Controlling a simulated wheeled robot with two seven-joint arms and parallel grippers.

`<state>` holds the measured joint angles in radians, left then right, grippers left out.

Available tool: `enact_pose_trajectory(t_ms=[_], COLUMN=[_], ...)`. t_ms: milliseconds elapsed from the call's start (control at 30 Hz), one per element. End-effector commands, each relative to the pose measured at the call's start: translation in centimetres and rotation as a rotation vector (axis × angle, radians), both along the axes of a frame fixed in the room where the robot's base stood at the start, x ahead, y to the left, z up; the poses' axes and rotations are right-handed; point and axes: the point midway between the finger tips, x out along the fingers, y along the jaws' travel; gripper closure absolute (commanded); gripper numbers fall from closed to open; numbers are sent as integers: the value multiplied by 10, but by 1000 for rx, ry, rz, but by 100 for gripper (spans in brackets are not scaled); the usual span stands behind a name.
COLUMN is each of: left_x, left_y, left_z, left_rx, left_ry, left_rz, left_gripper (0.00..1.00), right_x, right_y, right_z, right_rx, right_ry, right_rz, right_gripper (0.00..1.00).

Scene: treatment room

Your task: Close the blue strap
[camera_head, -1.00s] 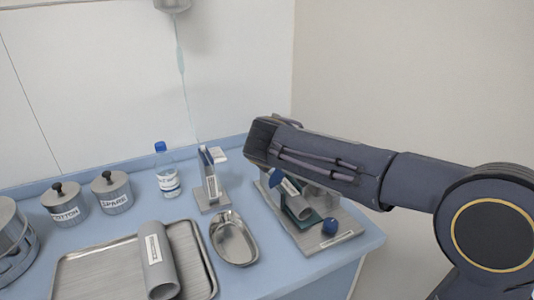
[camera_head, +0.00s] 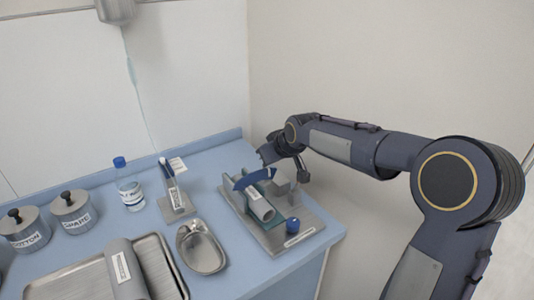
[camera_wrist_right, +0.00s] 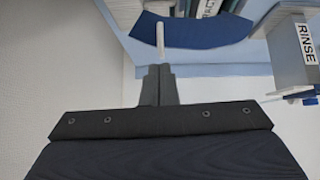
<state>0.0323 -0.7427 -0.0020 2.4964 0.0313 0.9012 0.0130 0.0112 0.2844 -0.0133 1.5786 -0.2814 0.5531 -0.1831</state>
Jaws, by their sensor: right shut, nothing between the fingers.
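The blue strap (camera_head: 254,178) is a short blue band above a grey labelled tube (camera_head: 261,208) on a grey board (camera_head: 270,238) at the counter's right end. It looks raised, with its right end up. In the right wrist view the strap (camera_wrist_right: 195,31) is a curved dark blue band beyond the fingertips. My right gripper (camera_wrist_right: 160,70) is shut and empty, with a gap to the strap. A thin pale peg (camera_wrist_right: 159,40) stands just beyond the fingertips. In the head view the right hand is beside the strap's right end, with its fingers hard to make out.
The wrist view shows a RINSE-labelled block (camera_wrist_right: 290,50) at right.

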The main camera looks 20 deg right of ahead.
Motion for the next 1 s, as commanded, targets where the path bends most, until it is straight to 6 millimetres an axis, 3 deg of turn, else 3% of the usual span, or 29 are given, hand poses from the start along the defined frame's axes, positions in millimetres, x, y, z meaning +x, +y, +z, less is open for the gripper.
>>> enact_pose_trajectory(t_ms=[333,1000], left_x=[0,0], left_y=[0,0], left_z=[-7,-4], left_rx=[0,0], left_ry=[0,0], left_rz=[0,0], left_gripper=[32,32], right_x=[0,-1], right_y=[-1,-1], right_z=[-10,-8], right_rx=[0,-2], right_ry=[2,5], right_rz=[0,-1], right_gripper=[100,100])
